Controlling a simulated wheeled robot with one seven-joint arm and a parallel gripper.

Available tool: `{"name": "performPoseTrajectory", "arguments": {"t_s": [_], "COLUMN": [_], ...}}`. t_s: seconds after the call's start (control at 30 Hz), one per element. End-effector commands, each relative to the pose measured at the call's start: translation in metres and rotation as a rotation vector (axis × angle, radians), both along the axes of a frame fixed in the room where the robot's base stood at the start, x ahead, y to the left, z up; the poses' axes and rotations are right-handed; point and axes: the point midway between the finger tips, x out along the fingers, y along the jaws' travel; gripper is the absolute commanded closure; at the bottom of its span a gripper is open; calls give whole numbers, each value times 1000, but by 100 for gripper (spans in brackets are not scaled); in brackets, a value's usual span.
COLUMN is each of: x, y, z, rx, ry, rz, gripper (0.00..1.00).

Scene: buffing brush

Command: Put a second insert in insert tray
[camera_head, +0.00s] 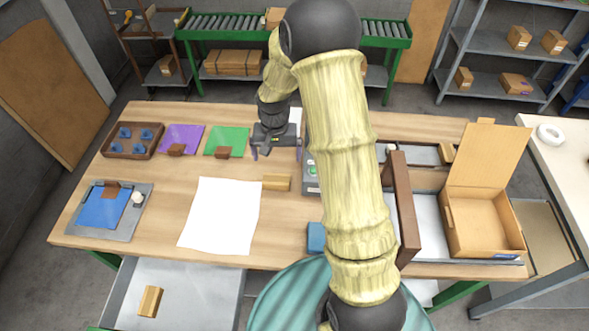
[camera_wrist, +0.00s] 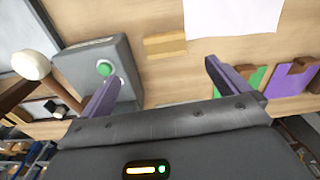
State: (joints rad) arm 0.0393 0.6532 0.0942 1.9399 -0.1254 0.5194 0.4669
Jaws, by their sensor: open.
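A brown tray (camera_head: 115,153) with several small blue pieces stands at the back left of the bench. No label shows which container is the insert tray. A tan block (camera_head: 277,184) lies right of the white sheet; it also shows in the wrist view (camera_wrist: 165,45). Similar tan blocks lie in the open drawer (camera_head: 150,301) and at the back right (camera_head: 446,152). My gripper (camera_head: 276,153) is open and empty over the back middle of the bench, beyond the tan block.
A grey box with a green button (camera_wrist: 103,68) stands beside my gripper, mostly behind my arm in the head view. Green (camera_head: 227,141) and purple (camera_head: 182,138) mats carry brown blocks. An open carton (camera_head: 485,222) stands right. A white sheet (camera_head: 220,215) lies flat, front middle.

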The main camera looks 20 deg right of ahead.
Motion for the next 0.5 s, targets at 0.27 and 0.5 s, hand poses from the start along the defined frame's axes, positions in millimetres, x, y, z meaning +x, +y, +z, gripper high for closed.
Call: {"name": "performPoseTrajectory", "arguments": {"t_s": [0.27,0.5], "x": [-75,-149], "y": [-7,-12], "z": [72,107], "rx": [-17,-33], "ry": [-90,-164], "rz": [154,272], "gripper": [0,0]}}
